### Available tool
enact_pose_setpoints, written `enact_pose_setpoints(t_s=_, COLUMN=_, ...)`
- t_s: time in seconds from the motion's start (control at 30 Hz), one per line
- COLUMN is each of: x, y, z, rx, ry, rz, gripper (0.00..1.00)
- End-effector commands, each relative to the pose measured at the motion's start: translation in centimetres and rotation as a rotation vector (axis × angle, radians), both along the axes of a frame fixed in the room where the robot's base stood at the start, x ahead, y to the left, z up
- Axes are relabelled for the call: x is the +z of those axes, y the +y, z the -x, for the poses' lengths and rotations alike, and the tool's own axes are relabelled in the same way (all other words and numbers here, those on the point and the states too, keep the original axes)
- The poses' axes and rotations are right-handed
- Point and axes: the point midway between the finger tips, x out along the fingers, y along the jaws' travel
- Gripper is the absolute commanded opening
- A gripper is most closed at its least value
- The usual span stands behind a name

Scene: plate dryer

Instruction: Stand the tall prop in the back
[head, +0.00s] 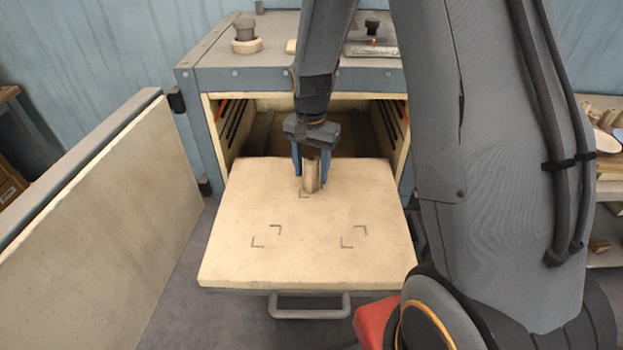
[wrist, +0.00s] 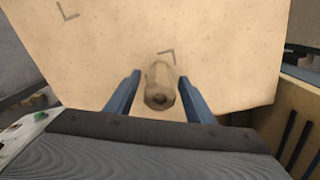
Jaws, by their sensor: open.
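The tall prop (head: 311,177) is a beige, post-like piece standing upright on the pale shelf (head: 245,205), toward its back. In the wrist view the prop (wrist: 160,82) is seen from above, beside a corner mark. My gripper (head: 309,180) points down with its blue fingers on either side of the prop. In the wrist view the fingers of my gripper (wrist: 162,98) show gaps to the prop on both sides. My gripper is open. The prop's base is partly hidden in the wrist view.
The shelf is pulled out of the dryer box (head: 205,130), with two more pairs of corner marks on its clear front part. The open door (head: 110,190) stands at the left. A handle (head: 310,306) is at the front. Side shelves with pieces stand at the right.

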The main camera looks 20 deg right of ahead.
Motion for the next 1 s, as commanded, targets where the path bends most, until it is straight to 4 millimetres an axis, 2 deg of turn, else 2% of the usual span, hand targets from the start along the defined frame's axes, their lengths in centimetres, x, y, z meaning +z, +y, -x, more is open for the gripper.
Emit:
enact_pose_setpoints(t_s=0.3, x=5.9, y=0.0, z=-0.1, rx=0.0, ry=-0.004, rz=0.0, gripper=0.49)
enact_pose_setpoints(t_s=0.43, x=7.5, y=0.0, z=-0.1, rx=0.0, ry=-0.003, rz=0.0, gripper=0.49)
enact_pose_setpoints(t_s=0.6, x=8.5, y=0.0, z=0.6, rx=0.022, ry=-0.004, rz=0.0, gripper=0.49)
enact_pose_setpoints(t_s=0.67, x=8.6, y=0.0, z=1.9, rx=0.073, ry=-0.008, rz=0.0, gripper=0.49)
enact_pose_setpoints(t_s=0.77, x=8.5, y=0.1, z=5.7, rx=0.224, ry=-0.027, rz=0.002, gripper=0.49)
enact_pose_setpoints(t_s=0.9, x=7.8, y=0.1, z=11.7, rx=0.469, ry=-0.057, rz=0.014, gripper=0.49)
enact_pose_setpoints(t_s=1.0, x=7.3, y=0.1, z=15.0, rx=0.604, ry=-0.073, rz=0.022, gripper=0.49)
